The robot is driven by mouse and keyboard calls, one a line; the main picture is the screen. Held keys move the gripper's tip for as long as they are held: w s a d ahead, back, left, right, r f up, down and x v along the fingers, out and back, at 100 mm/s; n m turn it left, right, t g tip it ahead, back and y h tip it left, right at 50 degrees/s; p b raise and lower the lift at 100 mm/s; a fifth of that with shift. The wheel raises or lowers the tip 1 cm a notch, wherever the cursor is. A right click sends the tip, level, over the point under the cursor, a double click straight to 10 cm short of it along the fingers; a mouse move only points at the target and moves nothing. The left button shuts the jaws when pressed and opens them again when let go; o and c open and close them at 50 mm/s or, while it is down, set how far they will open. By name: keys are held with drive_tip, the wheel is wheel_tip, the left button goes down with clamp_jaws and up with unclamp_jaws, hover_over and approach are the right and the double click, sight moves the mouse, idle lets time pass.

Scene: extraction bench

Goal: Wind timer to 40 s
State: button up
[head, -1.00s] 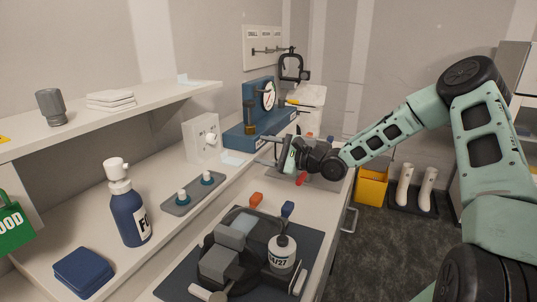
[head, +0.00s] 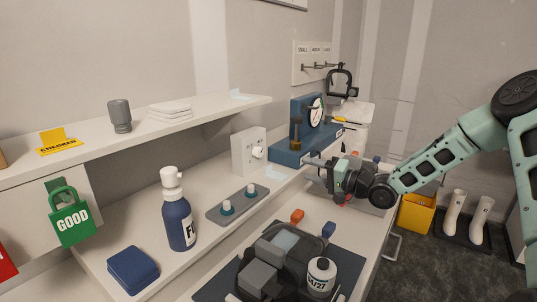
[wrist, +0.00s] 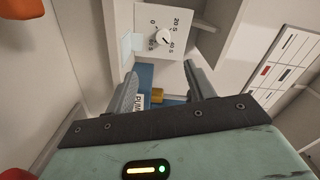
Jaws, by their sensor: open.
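In the wrist view the timer face (wrist: 183,14) carries marks 0, 20 S, 40 S and 60 S around the knob (wrist: 163,37). I cannot tell surely which mark the knob points to. My gripper (head: 312,162) is open and empty, to the right of the timer and apart from it. In the wrist view the two fingers (wrist: 160,74) point toward the timer, with the knob beyond the gap between them.
A blue stand with a gauge (head: 293,153) stands just right of the timer. A shelf (head: 85,143) hangs over the bench's left part.

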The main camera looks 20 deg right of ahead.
drive_tip(key=n, duration=0.5)
drive_tip(key=n+p, duration=0.7)
drive_tip(key=n, duration=0.5)
approach(261, 153)
drive_tip(key=x, duration=0.8)
drive_tip(key=shift+f, duration=0.1)
drive_tip(key=c, duration=1)
